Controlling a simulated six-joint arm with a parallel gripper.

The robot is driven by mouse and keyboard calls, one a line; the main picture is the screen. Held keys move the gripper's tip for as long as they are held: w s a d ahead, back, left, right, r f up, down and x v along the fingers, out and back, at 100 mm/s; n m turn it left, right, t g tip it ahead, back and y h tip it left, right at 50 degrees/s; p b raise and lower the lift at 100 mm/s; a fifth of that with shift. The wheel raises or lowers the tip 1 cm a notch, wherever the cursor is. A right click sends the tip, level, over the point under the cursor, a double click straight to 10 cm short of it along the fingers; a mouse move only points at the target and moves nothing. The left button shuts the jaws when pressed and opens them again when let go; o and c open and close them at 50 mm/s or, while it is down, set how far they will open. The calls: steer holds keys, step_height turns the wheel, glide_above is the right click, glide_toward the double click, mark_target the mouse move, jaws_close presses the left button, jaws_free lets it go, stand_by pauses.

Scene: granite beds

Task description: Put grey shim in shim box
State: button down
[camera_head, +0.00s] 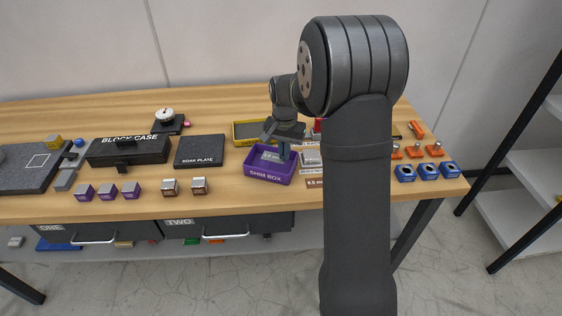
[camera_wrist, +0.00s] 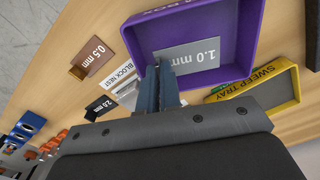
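The grey shim (camera_wrist: 190,55), a flat plate marked 1.0 mm, is within the outline of the purple shim box (camera_wrist: 243,35) in the wrist view. In the head view the shim (camera_head: 270,156) shows inside the walls of the shim box (camera_head: 268,177). My gripper (camera_wrist: 160,68) points down into the box, its narrow fingers close together at one end of the shim. It looks shut on that end, though the fingers hide the contact. In the head view my gripper (camera_head: 283,153) is over the box's right part. I cannot tell whether the shim touches the floor.
A yellow sweep tray (camera_wrist: 290,85) stands beside the box. A brown 0.5 mm shim (camera_wrist: 95,57), the block nest (camera_wrist: 122,75) and a dark 2.0 mm piece (camera_wrist: 102,106) lie on the other side. The soak plate (camera_head: 200,150) and block case (camera_head: 128,150) are to the left.

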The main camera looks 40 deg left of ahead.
mark_target(281, 162)
steer(key=shift+s+a+f, duration=0.2)
steer(key=shift+a+f, duration=0.2)
steer(key=shift+a, duration=0.05)
steer(key=shift+f, duration=1.85)
steer(key=shift+f, duration=0.2)
steer(key=c, duration=1.6)
jaws_free()
steer(key=shift+r, duration=0.1)
step_height(281, 162, up, 12)
steer(key=shift+r, duration=0.1)
